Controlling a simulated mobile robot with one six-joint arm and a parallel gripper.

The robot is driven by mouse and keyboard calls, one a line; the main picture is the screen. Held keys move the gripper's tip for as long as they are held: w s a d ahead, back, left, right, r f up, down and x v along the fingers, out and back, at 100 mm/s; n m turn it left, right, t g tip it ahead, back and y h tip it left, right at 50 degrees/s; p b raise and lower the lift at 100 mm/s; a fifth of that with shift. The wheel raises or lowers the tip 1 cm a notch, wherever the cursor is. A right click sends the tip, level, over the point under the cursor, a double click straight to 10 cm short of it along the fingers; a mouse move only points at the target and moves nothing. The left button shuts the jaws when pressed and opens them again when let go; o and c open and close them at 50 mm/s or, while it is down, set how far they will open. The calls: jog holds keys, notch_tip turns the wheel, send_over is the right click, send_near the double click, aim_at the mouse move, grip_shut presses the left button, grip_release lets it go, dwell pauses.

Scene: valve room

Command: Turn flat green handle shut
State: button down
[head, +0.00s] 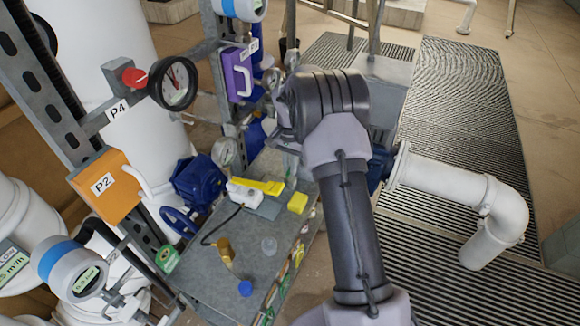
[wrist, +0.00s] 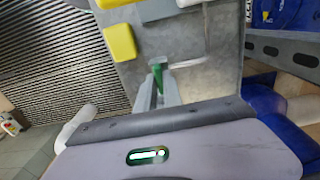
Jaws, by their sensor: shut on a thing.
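The green handle (wrist: 159,75) shows in the wrist view as a narrow green piece between the fingers of my gripper (wrist: 158,88). My gripper is shut on it. Only a short part of the handle shows, and its valve body and turn angle cannot be made out. In the head view, my own arm hides the fingers and the handle.
A grey bench (head: 215,270) carries a yellow block (head: 298,202), a white-and-yellow device (head: 255,187), a brass fitting (head: 224,250) and a blue cap (head: 245,288). A white pipe (head: 450,185) stands right of my arm. A purple box (head: 240,75) and gauge (head: 174,83) stand behind.

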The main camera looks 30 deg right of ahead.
dwell(0.4)
jog(key=c, duration=1.5)
grip_release()
jog(key=shift+r, duration=0.1)
notch_tip(320, 180, up, 17)
jog(key=p, duration=0.4)
jog(key=shift+r+p, duration=0.15)
jog(key=shift+p, duration=0.2)
